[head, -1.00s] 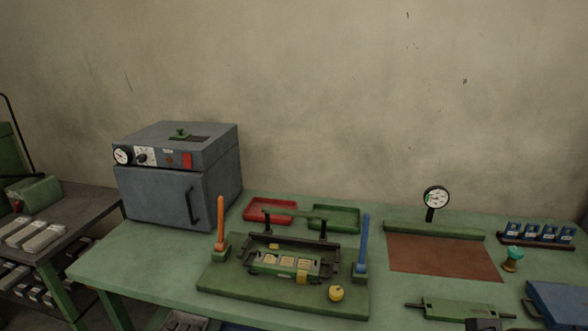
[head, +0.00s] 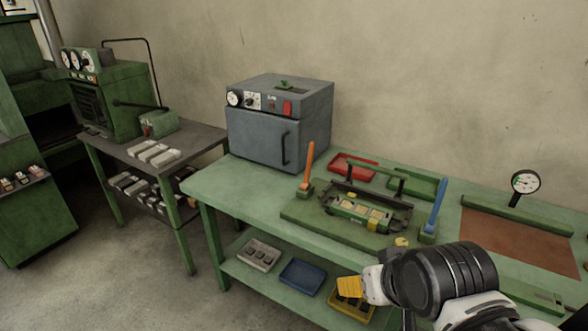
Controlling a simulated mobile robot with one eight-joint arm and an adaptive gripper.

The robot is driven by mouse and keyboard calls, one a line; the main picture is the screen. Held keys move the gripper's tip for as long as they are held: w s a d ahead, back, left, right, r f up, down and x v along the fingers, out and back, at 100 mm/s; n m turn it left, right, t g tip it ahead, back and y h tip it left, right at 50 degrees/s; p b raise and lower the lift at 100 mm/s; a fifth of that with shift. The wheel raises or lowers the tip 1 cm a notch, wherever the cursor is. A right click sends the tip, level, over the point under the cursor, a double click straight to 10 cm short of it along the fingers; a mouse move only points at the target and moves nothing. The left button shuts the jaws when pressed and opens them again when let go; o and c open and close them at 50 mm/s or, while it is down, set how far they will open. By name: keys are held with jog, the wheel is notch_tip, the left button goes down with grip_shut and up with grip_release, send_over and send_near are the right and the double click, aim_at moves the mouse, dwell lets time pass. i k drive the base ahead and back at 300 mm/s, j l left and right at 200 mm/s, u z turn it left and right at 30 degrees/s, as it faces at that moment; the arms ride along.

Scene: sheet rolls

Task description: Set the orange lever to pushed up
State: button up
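The orange lever (head: 308,164) stands nearly upright on a small green base at the left end of a green fixture board (head: 296,208) on the bench. A blue lever (head: 435,208) stands at the board's right end, leaning slightly. My gripper (head: 350,287) is at the lower middle of the head view, in front of the bench and apart from the orange lever, which is up and to its left.
A grey oven (head: 270,135) stands just behind and left of the orange lever. A red tray (head: 352,168) and a green tray lie behind the fixture. A dial gauge (head: 525,183) stands at the right. The bench front left of the board is clear.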

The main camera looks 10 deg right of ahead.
aim_at(305, 185)
jog(key=i+j, duration=0.2)
jog(key=j, duration=0.15)
jog(key=i+j+z, duration=0.1)
jog(key=j, duration=0.25)
jog(key=i+j, duration=0.45)
jog(key=j, duration=0.25)
jog(key=z, duration=0.05)
